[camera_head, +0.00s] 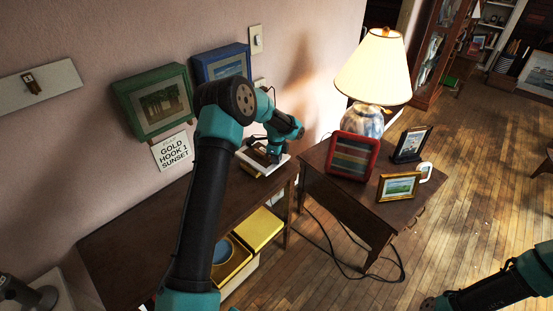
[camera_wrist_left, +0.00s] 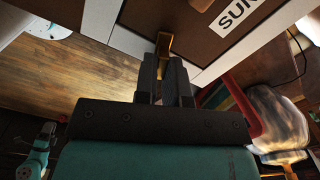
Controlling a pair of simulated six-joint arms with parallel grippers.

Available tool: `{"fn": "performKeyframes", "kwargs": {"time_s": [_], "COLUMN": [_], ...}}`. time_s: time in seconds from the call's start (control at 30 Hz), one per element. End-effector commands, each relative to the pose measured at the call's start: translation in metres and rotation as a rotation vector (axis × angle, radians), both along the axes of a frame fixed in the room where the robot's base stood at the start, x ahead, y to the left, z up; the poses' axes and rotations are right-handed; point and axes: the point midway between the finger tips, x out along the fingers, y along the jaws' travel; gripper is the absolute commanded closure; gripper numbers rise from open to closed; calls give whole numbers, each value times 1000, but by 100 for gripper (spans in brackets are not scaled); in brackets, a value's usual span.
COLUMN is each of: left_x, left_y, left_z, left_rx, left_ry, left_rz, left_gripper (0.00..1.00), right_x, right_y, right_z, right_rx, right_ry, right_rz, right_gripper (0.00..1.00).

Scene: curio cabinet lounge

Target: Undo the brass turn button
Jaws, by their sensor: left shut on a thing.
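The brass turn button (camera_wrist_left: 164,42) shows in the left wrist view, at the edge between a white frame (camera_wrist_left: 130,42) and its brown backboard (camera_wrist_left: 190,25). My left gripper (camera_wrist_left: 166,62) is shut on the brass button, with its two dark fingers close together around the near end. In the head view my left gripper (camera_head: 274,155) reaches down to the white frame (camera_head: 256,168) on the wooden side table. The button itself is hidden there by my gripper. My right gripper is not visible; only part of my right arm shows at the lower right.
Green (camera_head: 152,103) and blue (camera_head: 222,62) frames hang on the wall above a sign reading GOLD HOOK 1 SUNSET (camera_head: 172,152). A lamp (camera_head: 374,75), a red frame (camera_head: 352,157) and small frames stand on the table at right. Yellow boxes (camera_head: 258,229) sit below.

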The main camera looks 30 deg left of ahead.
Motion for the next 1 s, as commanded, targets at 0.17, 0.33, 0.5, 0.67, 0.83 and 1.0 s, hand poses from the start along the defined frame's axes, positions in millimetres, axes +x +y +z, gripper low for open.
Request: {"fn": "performKeyframes", "kwargs": {"time_s": [0.17,0.33,0.5,0.67,0.83,1.0], "left_x": [0,0,0,0,0,0], "left_y": [0,0,0,0,0,0], "left_z": [0,0,0,0,0,0], "left_rx": [0,0,-1,-1,-1,-1], "left_ry": [0,0,0,1,0,0], "left_rz": [3,24,82,175,311,469], "left_gripper": [100,100,100,100,100,100], "right_x": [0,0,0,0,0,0], "right_y": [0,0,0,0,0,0], "right_z": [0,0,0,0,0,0], "right_rx": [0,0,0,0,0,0], "right_ry": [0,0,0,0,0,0], "right_rz": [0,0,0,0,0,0], "right_gripper": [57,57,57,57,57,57]}}
